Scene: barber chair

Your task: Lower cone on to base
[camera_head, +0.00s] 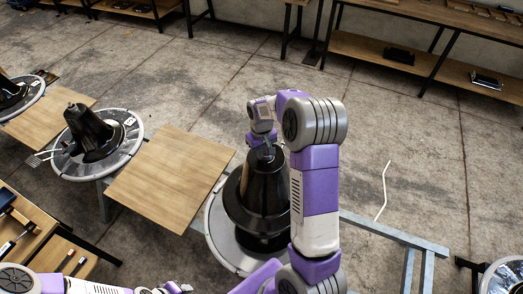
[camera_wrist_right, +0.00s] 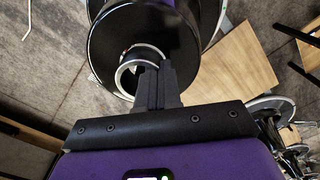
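The black cone (camera_head: 264,188) stands roughly upright with its wide lower rim above a round grey base (camera_head: 222,238). A black part shows below the rim; I cannot tell whether the cone touches the base. My right gripper (camera_head: 266,150) is at the cone's top. In the right wrist view, the right gripper's fingers (camera_wrist_right: 156,82) are close together on the wall of the cone's ring-shaped top opening (camera_wrist_right: 132,72), pinching it. My left gripper (camera_head: 172,288) is low at the bottom edge of the head view, far from the cone, and its fingers are unclear.
A wooden board (camera_head: 170,178) lies left of the base. Another black cone on a round base (camera_head: 92,138) stands further left, with one more at the left edge. A metal frame (camera_head: 385,232) extends right. Shelves (camera_head: 400,60) stand at the back; open floor lies between.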

